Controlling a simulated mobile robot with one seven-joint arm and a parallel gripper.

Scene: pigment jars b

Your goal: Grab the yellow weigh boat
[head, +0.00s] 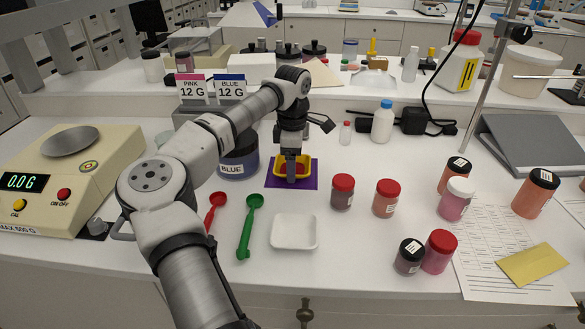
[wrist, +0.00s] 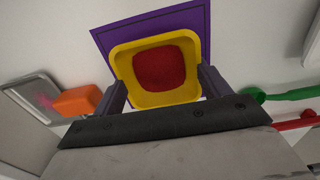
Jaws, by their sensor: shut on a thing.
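The yellow weigh boat (head: 279,166) holds red powder and is at the purple mat (head: 309,181) in the middle of the bench. In the wrist view the yellow weigh boat (wrist: 128,65) sits between my two fingers, with the red powder (wrist: 160,68) inside it. My gripper (head: 291,176) reaches down from above and is shut on the boat. In the wrist view my gripper (wrist: 165,92) has a finger at each side of it. Whether the boat rests on the mat or is slightly raised, I cannot tell.
A jar labelled BLUE (head: 238,160) stands close on the left. A white weigh boat (head: 294,232), a green scoop (head: 247,228) and a red scoop (head: 214,210) lie in front. Red-lidded jars (head: 342,192) stand to the right. A balance (head: 70,180) is at far left.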

